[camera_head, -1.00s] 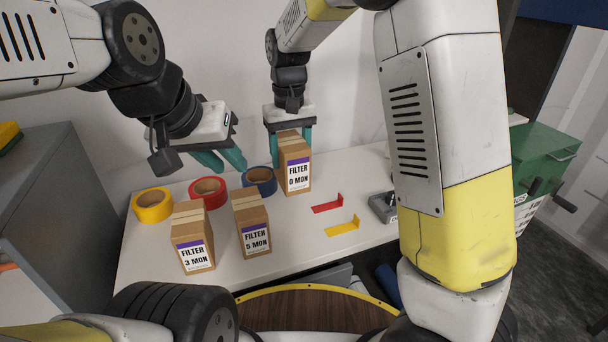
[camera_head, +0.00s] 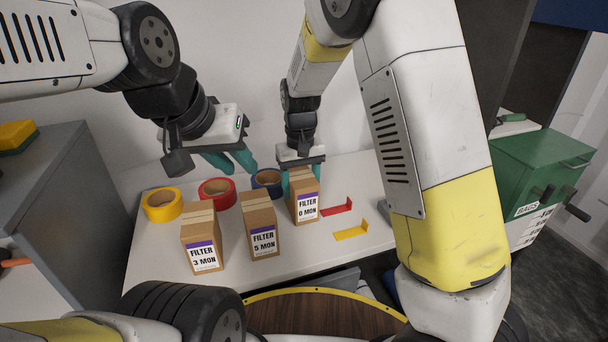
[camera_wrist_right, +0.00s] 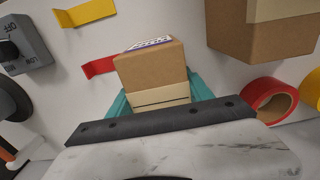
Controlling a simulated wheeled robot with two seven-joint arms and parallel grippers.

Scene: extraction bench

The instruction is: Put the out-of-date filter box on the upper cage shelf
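The filter box labelled "0 MON" (camera_head: 307,208) is at the right of the row of boxes. My right gripper (camera_head: 301,172) is around its top; in the right wrist view its teal fingers (camera_wrist_right: 160,98) press on both sides of the box (camera_wrist_right: 150,70). I cannot tell whether its base touches the table. The "5 MON" box (camera_head: 262,228) and "3 MON" box (camera_head: 204,240) stand upright to its left. My left gripper (camera_head: 232,160) is open and empty above the tape rolls. I cannot make out a cage shelf.
Yellow (camera_head: 162,205), red (camera_head: 217,192) and blue (camera_head: 268,182) tape rolls lie behind the boxes. Red (camera_head: 337,208) and yellow (camera_head: 351,232) marks lie right on the white table (camera_head: 160,272). A grey cabinet (camera_head: 70,200) is left, a green bin (camera_head: 540,165) right.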

